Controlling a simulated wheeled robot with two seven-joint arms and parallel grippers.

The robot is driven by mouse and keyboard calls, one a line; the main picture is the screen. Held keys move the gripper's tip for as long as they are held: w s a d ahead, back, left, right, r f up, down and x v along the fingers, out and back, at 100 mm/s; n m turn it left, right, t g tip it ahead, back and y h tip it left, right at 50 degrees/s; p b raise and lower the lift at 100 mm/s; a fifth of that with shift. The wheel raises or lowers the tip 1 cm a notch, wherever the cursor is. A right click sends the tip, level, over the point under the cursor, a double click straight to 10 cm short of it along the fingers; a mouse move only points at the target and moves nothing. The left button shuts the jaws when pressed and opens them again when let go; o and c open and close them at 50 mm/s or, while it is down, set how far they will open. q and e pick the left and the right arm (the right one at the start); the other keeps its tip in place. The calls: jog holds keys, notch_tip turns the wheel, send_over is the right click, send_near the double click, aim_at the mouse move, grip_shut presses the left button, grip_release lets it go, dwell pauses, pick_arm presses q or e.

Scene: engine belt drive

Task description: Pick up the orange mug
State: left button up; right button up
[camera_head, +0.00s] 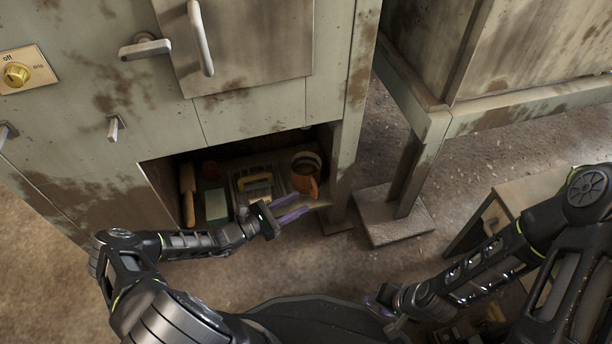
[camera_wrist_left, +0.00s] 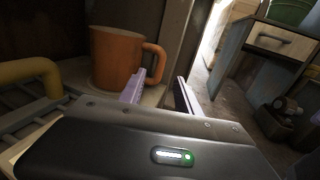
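The orange mug (camera_head: 304,177) stands upright at the right end of a low open compartment in the cabinet. In the left wrist view the mug (camera_wrist_left: 117,60) is just ahead and left, its handle pointing right toward my fingers. My left gripper (camera_head: 308,199) is open and empty at the compartment's front. In the left wrist view the handle appears between the left gripper's fingertips (camera_wrist_left: 161,77); I cannot tell whether it is between the fingers or just beyond them. My right gripper (camera_head: 377,301) is low in the middle, away from the mug, mostly hidden by its arm.
Left of the mug are a rack with a yellow handle (camera_head: 258,181), a green item (camera_head: 215,204), a red item (camera_head: 210,169) and a wooden-handled tool (camera_head: 188,190). The cabinet's right post (camera_head: 349,130) stands close to the mug. A drawer unit (camera_head: 535,188) is at right.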

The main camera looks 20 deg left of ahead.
aim_at(315, 201)
pick_arm(q)
jog(key=shift+x, duration=1.05)
jog(key=shift+w+d+f+b, duration=0.1)
jog(key=shift+w+d+b, duration=0.15)
jog(key=shift+b, duration=0.2)
jog(key=b+x, duration=0.1)
jog(key=x, duration=0.2)
jog(key=shift+w+d+b, duration=0.15)
jog(key=shift+w+b, duration=0.05)
jog(key=shift+b, duration=0.2)
jog(key=shift+w+d, duration=0.3)
jog(key=shift+w, duration=0.05)
jog(key=shift+c, duration=0.3)
grip_shut()
